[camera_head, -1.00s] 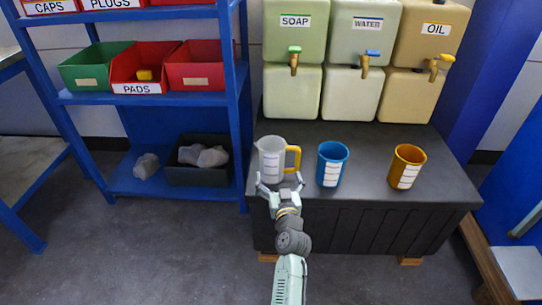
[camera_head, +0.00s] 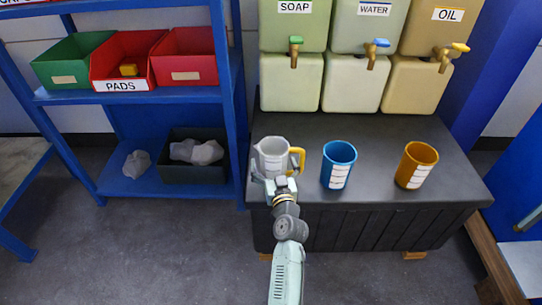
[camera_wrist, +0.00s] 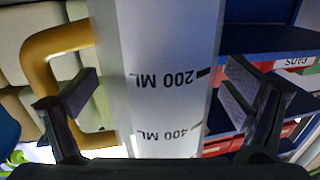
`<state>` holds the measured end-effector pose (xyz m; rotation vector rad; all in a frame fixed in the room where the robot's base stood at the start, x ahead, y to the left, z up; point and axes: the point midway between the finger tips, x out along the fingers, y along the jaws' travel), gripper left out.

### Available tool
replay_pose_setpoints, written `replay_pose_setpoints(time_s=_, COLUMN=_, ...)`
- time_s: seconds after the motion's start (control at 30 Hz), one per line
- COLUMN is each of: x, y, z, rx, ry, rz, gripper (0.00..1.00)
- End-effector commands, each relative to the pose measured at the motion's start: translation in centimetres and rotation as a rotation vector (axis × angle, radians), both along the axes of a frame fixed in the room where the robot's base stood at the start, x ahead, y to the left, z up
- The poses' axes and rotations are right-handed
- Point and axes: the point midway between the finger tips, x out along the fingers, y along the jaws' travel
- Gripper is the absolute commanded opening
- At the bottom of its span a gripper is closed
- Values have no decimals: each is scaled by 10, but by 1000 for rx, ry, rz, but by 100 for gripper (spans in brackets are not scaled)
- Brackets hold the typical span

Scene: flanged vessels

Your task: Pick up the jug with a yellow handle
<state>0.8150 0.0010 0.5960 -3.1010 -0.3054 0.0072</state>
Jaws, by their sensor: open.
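The jug (camera_head: 272,152) is pale grey and translucent, with a yellow handle (camera_head: 298,157) on its right side. It stands upright at the left end of the dark bench top. In the wrist view the jug's body (camera_wrist: 160,60), with its 200 ML and 400 ML marks, appears between my two fingers, and its yellow handle (camera_wrist: 60,42) is at the left. My gripper (camera_head: 277,182) is at the jug's near side, and its fingers (camera_wrist: 160,95) are open, with visible gaps to the body on both sides. Part of the jug's lower front is hidden by my gripper in the head view.
A blue cup (camera_head: 338,164) and an orange cup (camera_head: 416,165) stand to the right on the bench (camera_head: 380,130). Tanks labelled SOAP (camera_head: 290,80), WATER (camera_head: 356,85) and OIL (camera_head: 416,85) are behind. A blue shelf (camera_head: 228,100) stands close on the left.

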Motion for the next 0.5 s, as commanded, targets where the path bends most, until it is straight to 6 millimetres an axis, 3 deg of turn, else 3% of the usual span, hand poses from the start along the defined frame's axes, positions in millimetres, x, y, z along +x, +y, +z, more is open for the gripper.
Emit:
replay_pose_setpoints(time_s=0.23, x=0, y=0, z=0, rx=0, ry=0, rz=0, gripper=94)
replay_pose_setpoints(time_s=0.5, x=0, y=0, z=0, rx=0, ry=0, rz=0, gripper=76)
